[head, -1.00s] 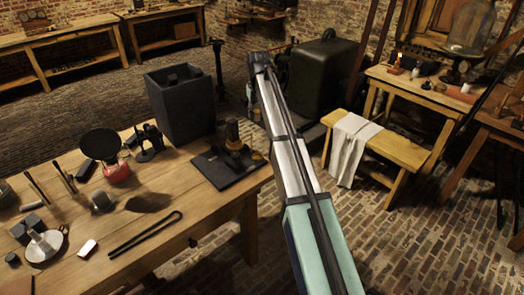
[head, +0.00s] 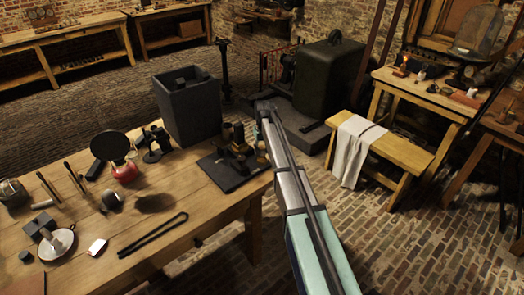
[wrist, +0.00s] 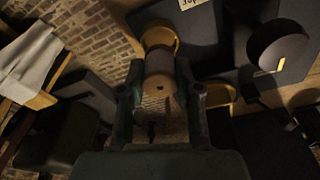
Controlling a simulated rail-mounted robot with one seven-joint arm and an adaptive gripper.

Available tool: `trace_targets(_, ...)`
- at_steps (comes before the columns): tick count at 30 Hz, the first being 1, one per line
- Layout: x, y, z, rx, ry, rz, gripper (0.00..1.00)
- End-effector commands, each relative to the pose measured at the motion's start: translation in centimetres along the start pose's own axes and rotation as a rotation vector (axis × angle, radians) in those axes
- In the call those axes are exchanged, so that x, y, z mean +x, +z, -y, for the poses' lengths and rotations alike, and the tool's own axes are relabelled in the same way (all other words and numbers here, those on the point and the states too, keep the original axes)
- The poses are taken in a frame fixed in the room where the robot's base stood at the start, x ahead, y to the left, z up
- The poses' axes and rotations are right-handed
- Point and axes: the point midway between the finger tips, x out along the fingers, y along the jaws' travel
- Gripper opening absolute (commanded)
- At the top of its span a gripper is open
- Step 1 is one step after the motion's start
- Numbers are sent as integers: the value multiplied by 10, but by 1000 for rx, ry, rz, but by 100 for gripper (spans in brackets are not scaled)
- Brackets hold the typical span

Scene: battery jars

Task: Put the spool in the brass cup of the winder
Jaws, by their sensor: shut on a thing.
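The winder (head: 224,178) is a dark flat base with dark and brass uprights at the right end of the wooden bench. In the wrist view, my gripper (wrist: 160,84) is shut on the spool (wrist: 159,88), a dull tan-grey cylinder with a small hole in its near end. One finger is on each side of it. A brass cup (wrist: 173,36) shows just beyond the spool's far end. I cannot tell whether the spool touches or enters it. A second brass ring (wrist: 229,91) lies to the right. In the head view, the fingers are not clear.
A tall dark open box (head: 187,115) stands behind the winder. A red-based device with a dark disc (head: 112,146), a black long tool (head: 153,236) and small parts lie left on the bench. A stool with a cloth (head: 352,150) stands right. A dark cylinder (wrist: 280,46) rises beside the gripper.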

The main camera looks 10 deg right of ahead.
Motion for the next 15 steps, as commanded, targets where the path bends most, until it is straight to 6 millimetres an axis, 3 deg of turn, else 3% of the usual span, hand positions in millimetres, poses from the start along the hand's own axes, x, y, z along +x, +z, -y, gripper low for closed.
trace_targets(4,15,2,0,0,0,0,10)
trace_targets(15,19,3,0,0,0,0,10)
